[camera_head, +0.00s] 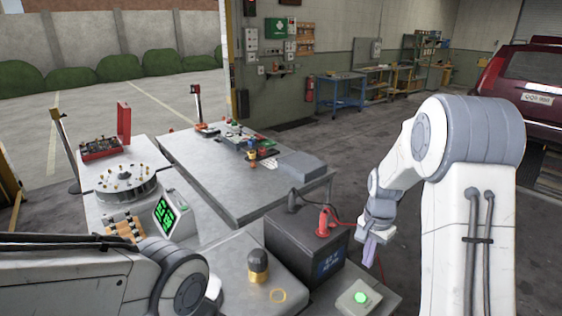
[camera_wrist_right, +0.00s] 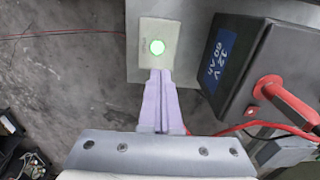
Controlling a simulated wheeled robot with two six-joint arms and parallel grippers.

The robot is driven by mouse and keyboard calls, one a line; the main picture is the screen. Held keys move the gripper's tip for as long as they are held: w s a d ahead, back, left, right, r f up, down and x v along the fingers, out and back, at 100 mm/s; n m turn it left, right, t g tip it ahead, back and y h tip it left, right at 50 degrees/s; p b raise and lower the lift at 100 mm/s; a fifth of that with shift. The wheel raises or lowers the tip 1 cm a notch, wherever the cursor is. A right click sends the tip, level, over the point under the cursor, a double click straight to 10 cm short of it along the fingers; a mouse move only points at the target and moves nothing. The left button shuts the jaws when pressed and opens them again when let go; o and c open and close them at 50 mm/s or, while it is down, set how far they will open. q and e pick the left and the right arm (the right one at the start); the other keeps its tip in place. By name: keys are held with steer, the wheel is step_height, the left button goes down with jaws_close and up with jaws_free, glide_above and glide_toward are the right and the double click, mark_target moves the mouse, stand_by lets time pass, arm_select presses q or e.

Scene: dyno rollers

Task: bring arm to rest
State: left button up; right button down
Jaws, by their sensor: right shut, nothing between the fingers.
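My right arm comes in from the right in the head view, bent downward. My right gripper (camera_head: 371,251) has pale purple fingers and hangs just right of the dark battery. In the right wrist view the same gripper (camera_wrist_right: 158,78) has its fingers together with nothing between them, and their tips point toward the lit green button (camera_wrist_right: 157,47). I cannot tell whether they touch its box. My left arm shows at the lower left of the head view; its gripper is not in view.
The battery (camera_head: 302,245) with a red clamp (camera_head: 323,222) and cable stands beside my right gripper. The green button box (camera_head: 358,299) sits at the front edge. A grey-topped table (camera_head: 220,185) holds tools behind.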

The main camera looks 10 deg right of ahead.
steer(key=s+a+r+n, duration=0.3)
steer(key=s+a+n, duration=0.1)
steer(key=a, duration=0.5)
steer(key=s+a+r+n, duration=0.3)
steer(key=a+n, duration=0.1)
steer(key=a, duration=0.5)
steer(key=s+a+n, duration=0.2)
steer(key=s+n, duration=0.1)
steer(key=s, duration=0.3)
steer(key=s+a+r+n, duration=0.1)
steer(key=s+a+n, duration=0.2)
steer(key=s, duration=0.3)
steer(key=s+a+n+y+b, duration=0.1)
steer(key=s+a+n, duration=0.2)
steer(key=s+n, duration=0.2)
steer(key=shift+s+a+r, duration=0.15)
steer(key=shift+s+r, duration=0.15)
steer(key=shift+s, duration=0.3)
